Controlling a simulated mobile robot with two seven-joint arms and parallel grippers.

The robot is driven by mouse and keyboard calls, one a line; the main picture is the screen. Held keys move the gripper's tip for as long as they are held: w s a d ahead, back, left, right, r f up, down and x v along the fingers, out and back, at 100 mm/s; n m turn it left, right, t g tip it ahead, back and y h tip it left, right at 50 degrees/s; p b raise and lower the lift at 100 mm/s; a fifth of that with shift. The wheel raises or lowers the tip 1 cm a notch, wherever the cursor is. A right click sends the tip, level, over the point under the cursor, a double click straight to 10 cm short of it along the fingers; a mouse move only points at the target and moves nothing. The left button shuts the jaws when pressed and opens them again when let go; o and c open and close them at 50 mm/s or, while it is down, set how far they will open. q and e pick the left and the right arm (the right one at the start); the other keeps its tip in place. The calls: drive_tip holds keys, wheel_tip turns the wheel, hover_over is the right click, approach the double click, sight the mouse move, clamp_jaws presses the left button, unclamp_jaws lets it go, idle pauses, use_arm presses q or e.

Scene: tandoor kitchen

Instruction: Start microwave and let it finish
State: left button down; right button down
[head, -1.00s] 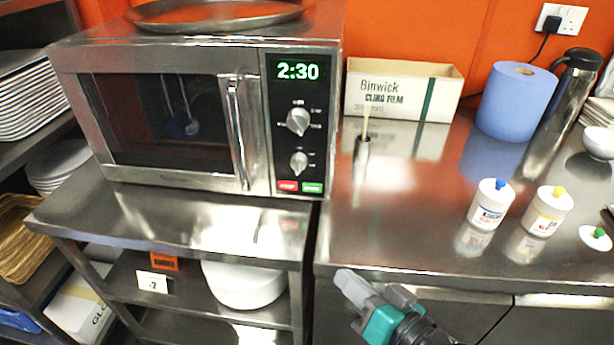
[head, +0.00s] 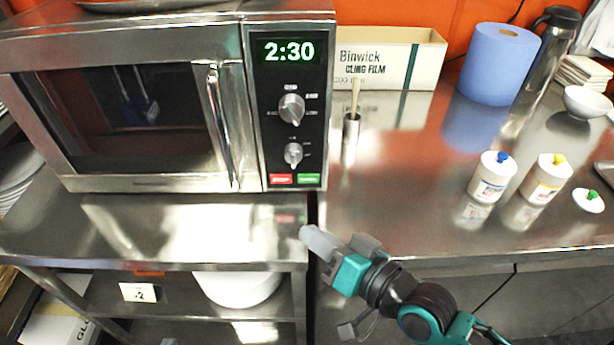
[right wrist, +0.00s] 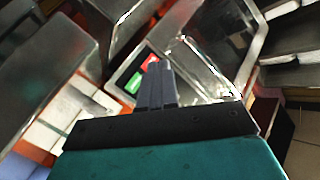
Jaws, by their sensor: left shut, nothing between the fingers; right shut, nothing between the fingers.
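The microwave (head: 150,185) is a steel box with its door shut. Its display (head: 288,51) reads 2:30. Below are two knobs, then a red button (head: 281,179) and a green button (head: 308,178). My right gripper (head: 312,238) is shut and empty, in front of and below these buttons, apart from the panel. In the right wrist view the shut fingers (right wrist: 158,88) point toward the panel, with the red button (right wrist: 150,62) and green button (right wrist: 134,83) beside their tips. My left gripper is not in view.
The microwave stands on a steel shelf unit (head: 60,235). To the right, a steel counter (head: 400,200) holds a cling film box (head: 425,62), a blue roll (head: 498,65), a brush in a steel holder (head: 351,135), and squeeze bottles (head: 492,178). The counter's front left is clear.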

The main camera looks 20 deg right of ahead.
sight(308, 179)
drive_tip(key=shift+w, duration=0.1)
drive_tip(key=w+d+b, duration=0.2)
drive_tip(key=w, duration=0.6)
drive_tip(key=shift+w+d, duration=0.2)
idle(1.1)
idle(0.7)
drive_tip(key=shift+w+d, duration=0.1)
drive_tip(key=shift+w, duration=0.3)
